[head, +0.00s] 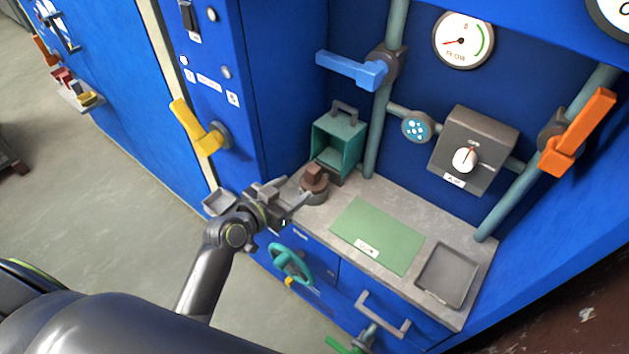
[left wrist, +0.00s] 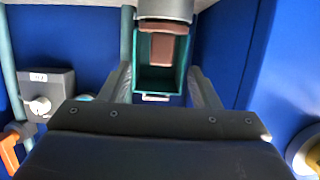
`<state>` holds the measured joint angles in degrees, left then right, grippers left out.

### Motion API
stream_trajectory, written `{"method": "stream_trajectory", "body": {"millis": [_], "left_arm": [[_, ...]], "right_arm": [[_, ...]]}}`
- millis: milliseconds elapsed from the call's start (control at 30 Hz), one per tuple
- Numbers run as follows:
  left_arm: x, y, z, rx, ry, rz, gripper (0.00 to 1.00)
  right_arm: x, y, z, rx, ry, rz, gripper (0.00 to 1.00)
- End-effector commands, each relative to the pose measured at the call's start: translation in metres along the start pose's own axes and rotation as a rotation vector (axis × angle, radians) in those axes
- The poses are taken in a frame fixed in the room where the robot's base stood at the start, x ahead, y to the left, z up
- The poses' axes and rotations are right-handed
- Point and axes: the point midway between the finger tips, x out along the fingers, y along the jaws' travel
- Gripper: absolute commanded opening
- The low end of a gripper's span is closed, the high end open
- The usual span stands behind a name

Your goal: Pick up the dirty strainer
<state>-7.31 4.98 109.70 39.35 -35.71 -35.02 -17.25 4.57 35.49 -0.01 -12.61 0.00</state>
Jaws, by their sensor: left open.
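A brown, block-topped piece (head: 314,176), which looks like the dirty strainer, stands upright in a round grey base (head: 314,194) at the left end of the counter. My left gripper (head: 295,192) is open, just left of it in the head view, with its fingers pointing toward it. In the left wrist view, which looks upside down, the brown piece (left wrist: 162,47) shows between the two spread fingers. I cannot tell how far ahead of the fingertips it is. The strainer's lower part is hidden in the base. My right gripper is not in view.
A teal open-fronted box (head: 322,142) with a handle stands close behind the brown piece. A green mat (head: 378,235) and a grey tray (head: 446,274) lie to the right. Pipes, a blue lever (head: 352,69) and a yellow lever (head: 197,127) stick out nearby.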

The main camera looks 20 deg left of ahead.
Motion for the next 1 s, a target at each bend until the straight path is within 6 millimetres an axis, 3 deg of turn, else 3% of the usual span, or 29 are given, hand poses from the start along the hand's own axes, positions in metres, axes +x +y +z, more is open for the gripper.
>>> {"method": "stream_trajectory", "body": {"millis": [100,300,567,767,1000], "left_arm": [[0.023,0.000,-0.002,-0.001,0.001,0.001,0.56],[0.049,0.000,-0.001,-0.001,0.000,0.000,0.56],[0.062,-0.001,-0.003,-0.001,0.000,-0.001,0.56],[0.086,-0.003,-0.013,0.000,0.000,0.000,0.56],[0.107,-0.002,-0.011,0.000,0.000,0.000,0.56]], "right_arm": [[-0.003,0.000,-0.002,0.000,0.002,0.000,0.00],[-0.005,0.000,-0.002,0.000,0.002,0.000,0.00],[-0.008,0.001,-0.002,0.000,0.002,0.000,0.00],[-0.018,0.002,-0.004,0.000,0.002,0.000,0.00],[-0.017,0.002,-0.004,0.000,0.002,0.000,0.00]]}}
